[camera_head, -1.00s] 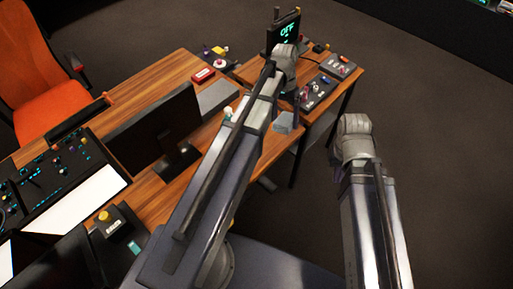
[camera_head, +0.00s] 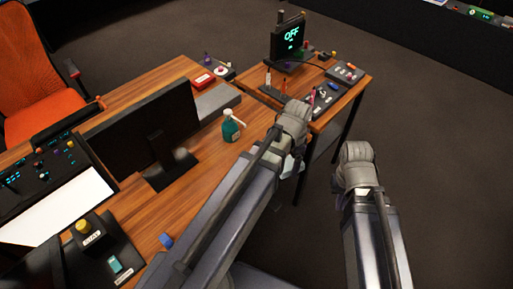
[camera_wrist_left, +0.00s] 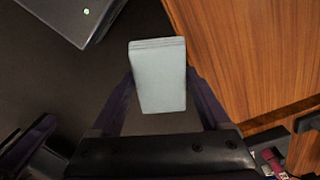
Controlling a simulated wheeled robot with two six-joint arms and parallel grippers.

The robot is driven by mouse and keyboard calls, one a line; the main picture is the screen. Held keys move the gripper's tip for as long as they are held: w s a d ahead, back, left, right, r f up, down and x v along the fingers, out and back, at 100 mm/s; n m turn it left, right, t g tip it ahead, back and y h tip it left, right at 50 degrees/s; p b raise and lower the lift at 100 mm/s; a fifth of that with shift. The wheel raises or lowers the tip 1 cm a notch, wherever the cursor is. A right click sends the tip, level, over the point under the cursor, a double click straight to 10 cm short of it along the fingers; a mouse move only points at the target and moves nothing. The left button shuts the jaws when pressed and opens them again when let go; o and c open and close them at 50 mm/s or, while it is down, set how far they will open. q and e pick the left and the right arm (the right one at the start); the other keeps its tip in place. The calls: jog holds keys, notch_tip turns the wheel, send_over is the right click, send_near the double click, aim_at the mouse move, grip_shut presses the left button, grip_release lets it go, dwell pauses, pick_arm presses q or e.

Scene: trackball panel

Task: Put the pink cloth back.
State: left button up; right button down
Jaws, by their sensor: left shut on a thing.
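My left gripper (camera_wrist_left: 158,88) is shut on a folded pale grey-blue cloth (camera_wrist_left: 158,72), with a finger on each side of it. In the head view this pale thing (camera_head: 290,167) shows only partly below my left wrist, by the desk's right edge. The left fingers are mostly hidden there. I see no cloth that looks clearly pink; the held one looks pale grey-blue.
A green pump bottle (camera_head: 231,126) stands on the wooden desk (camera_head: 205,150), left of my left arm. A monitor (camera_head: 150,125) stands further left. Open floor lies right.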

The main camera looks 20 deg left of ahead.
pick_arm(q)
jog(key=w+a, duration=0.1)
jog(key=a, duration=0.3)
jog(key=w+a, duration=0.2)
jog(key=a, duration=0.2)
jog(key=w+a, duration=0.1)
jog(key=a, duration=0.4)
jog(key=shift+w, duration=0.3)
jog(key=shift+w+a, duration=0.2)
jog(key=shift+a, duration=0.3)
notch_tip(320, 180, down, 4)
jog(key=b, duration=0.3)
jog(key=shift+r+b, duration=0.1)
jog(key=shift+b, duration=0.3)
jog(key=shift+r, duration=0.1)
jog(key=o, duration=1)
jog(key=shift+o, duration=0.2)
